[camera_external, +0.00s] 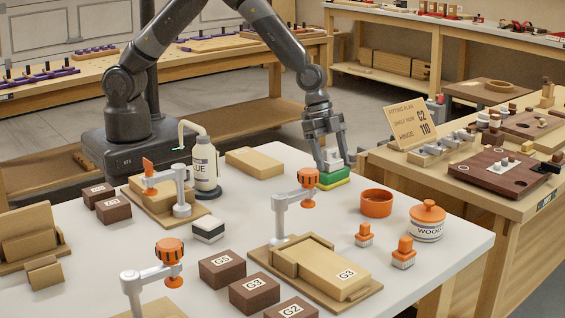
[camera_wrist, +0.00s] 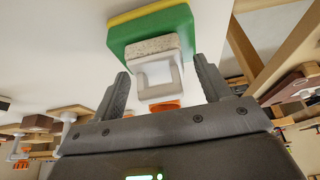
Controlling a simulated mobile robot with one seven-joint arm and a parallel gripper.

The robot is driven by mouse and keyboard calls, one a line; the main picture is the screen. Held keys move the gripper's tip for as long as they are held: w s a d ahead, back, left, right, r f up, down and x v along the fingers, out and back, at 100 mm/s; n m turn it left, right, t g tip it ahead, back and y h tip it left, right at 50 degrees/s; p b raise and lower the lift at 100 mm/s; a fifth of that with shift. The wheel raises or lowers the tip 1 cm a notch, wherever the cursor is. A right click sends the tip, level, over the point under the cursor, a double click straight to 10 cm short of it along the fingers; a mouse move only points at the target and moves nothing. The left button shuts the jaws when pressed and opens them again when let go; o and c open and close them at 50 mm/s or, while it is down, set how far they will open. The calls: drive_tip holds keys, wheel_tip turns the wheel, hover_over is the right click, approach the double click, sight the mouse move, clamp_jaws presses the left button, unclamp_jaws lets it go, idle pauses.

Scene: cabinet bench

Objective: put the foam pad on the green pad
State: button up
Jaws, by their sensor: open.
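The green pad (camera_external: 333,180), green with a yellow layer, lies on the white bench top near its back edge. It also shows at the top of the wrist view (camera_wrist: 150,30). A pale speckled block with a white, bracket-like part, seemingly the foam pad (camera_wrist: 155,48), rests against the green pad's face; in the external view it (camera_external: 334,161) sits on top. My gripper (camera_external: 331,158) is just above, its fingers on either side of the pale block. In the wrist view my gripper (camera_wrist: 162,82) is open, with gaps visible beside the block.
A white-and-black block (camera_external: 208,230) lies left of centre. A glue bottle (camera_external: 205,168), clamps with orange knobs (camera_external: 309,178), an orange bowl (camera_external: 376,203) and a lidded jar (camera_external: 427,221) stand around. A wooden block (camera_external: 254,162) lies left of my gripper.

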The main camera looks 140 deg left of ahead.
drive_tip(key=v, duration=1.2)
drive_tip(key=shift+d+r, duration=0.1)
drive_tip(key=shift+r, duration=0.15)
drive_tip(key=s+d+r, duration=0.6)
drive_tip(key=d+r, duration=0.1)
drive_tip(key=d, duration=0.3)
drive_tip(key=s+d+r, duration=0.5)
drive_tip(key=d+r, duration=0.1)
drive_tip(key=d, duration=0.4)
drive_tip(key=s+d, duration=0.5)
drive_tip(key=s, duration=0.4)
drive_tip(key=s+d+r+t, duration=0.1)
drive_tip(key=s+d, duration=0.3)
drive_tip(key=s, duration=0.6)
drive_tip(key=shift+s+d+r, duration=0.3)
drive_tip(key=shift+d+r, duration=0.05)
drive_tip(key=shift+d, duration=0.05)
